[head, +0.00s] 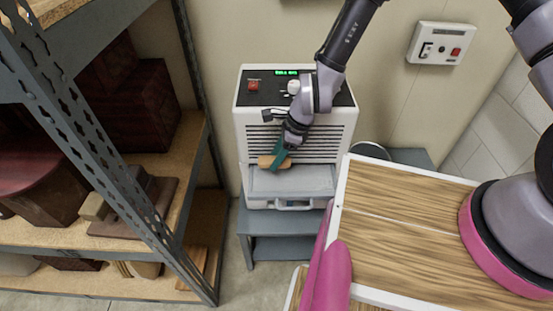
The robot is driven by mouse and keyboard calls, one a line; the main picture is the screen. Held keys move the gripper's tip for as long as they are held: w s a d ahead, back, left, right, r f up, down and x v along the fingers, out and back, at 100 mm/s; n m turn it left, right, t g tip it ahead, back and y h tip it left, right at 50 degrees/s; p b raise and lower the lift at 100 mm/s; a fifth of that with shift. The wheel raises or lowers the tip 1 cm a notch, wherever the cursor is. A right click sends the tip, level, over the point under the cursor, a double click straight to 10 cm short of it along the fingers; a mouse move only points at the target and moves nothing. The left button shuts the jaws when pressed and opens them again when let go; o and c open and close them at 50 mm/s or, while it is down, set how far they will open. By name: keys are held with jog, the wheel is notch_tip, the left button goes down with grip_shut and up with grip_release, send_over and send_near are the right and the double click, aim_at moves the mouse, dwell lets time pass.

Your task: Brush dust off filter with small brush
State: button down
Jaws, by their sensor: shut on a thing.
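The white machine (244,132) stands on a grey stand, with a black control panel and dark louvres on its front. The filter (305,182) is a pale grey framed panel low on the machine's front, lying out from below the louvres. My gripper (279,158) is over the filter's upper left part and is shut on a small brush (270,162) with a tan wooden body. The brush is at or just above the filter; I cannot tell if it touches. Its bristles and the filter's dust are too small to make out.
A metal shelf unit (165,185) with boxes and wooden objects stands close on the left. The grey stand (262,226) carries the machine. A wall switch box (440,44) is at the upper right. Some floor (232,275) is clear between shelf and stand.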

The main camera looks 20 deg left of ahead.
aim_at(270, 160)
jog(key=shift+r, duration=1.45)
jog(key=shift+s, duration=0.15)
